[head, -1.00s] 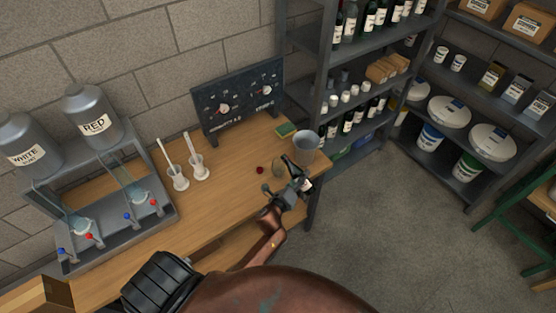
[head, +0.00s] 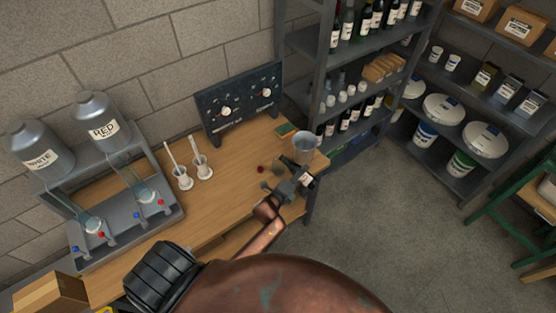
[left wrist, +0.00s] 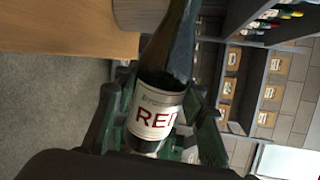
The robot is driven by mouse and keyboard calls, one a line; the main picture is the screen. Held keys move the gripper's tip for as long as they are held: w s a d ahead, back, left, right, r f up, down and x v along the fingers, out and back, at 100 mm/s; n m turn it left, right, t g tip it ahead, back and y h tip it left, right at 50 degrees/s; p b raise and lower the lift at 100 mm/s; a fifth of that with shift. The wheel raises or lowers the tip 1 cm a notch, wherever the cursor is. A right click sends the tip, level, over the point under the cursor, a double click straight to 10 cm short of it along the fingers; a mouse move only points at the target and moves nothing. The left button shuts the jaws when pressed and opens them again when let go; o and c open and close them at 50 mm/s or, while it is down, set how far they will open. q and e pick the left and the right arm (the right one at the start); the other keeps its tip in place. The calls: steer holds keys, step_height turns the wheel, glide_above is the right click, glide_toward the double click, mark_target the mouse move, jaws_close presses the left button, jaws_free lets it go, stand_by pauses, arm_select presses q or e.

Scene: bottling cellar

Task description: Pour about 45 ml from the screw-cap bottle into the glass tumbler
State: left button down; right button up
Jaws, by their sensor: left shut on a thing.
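The screw-cap bottle (left wrist: 158,100) is dark, with a cream label reading RED in the left wrist view. In the head view the bottle (head: 307,181) is tilted beside the table's right end. My left gripper (head: 290,186) is shut on it, its fingers (left wrist: 155,132) either side of the label. The bottle's mouth is hard to make out. The glass tumbler (head: 278,171) is only a faint clear shape on the table just left of the bottle; its contents cannot be told. A small dark red cap (head: 261,169) lies left of it. My right gripper does not show.
Two white holders (head: 202,169) and a dispenser stand (head: 125,232) are further left on the wooden table (head: 232,183). Bottle shelves (head: 345,95) rise at the right.

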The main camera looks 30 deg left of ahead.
arm_select(q)
steer(key=shift+a+r+p, duration=0.1)
steer(key=shift+r+p, duration=0.35)
steer(key=shift+w+n+h+p, duration=0.1)
steer(key=shift+n+h+p, duration=0.2)
steer(key=shift+n+p, duration=0.25)
stand_by(0.6)
steer(key=shift+d, duration=0.3)
steer(key=shift+d+r+n, duration=0.1)
steer(key=shift+n, duration=0.25)
stand_by(1.8)
